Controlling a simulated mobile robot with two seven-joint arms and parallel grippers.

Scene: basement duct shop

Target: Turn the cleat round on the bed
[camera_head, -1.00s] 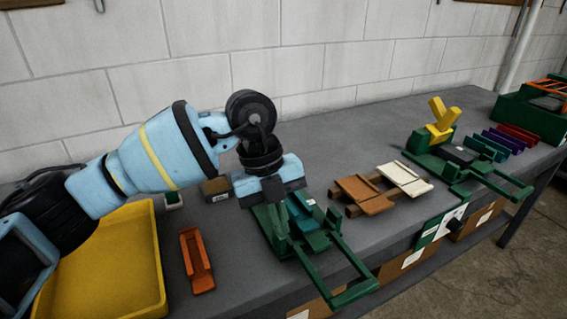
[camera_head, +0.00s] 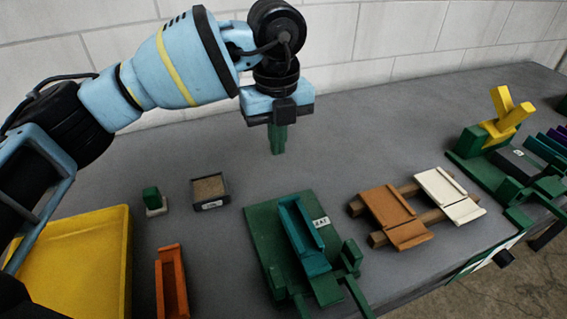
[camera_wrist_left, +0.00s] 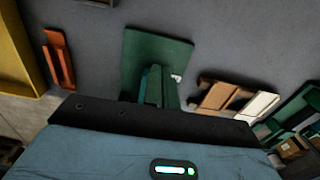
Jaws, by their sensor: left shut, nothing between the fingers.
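The teal cleat (camera_head: 303,236), a long channel piece, lies on the green bed (camera_head: 262,229), running from back to front with its near end slightly to the right. A small white label is on the bed beside it. My left gripper (camera_head: 278,150) points down behind the bed, above the table and clear of the cleat. Its green fingers are together with nothing between them. In the left wrist view the bed (camera_wrist_left: 158,50) is ahead of the gripper, and the fingers partly hide the cleat. My right gripper is not in view.
An orange channel (camera_head: 171,284) and yellow tray (camera_head: 85,262) are left of the bed. A small box (camera_head: 210,190) and green-topped block (camera_head: 153,201) stand behind. Brown (camera_head: 390,212) and cream (camera_head: 445,192) pieces rest on wooden bars to the right. The back of the table is clear.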

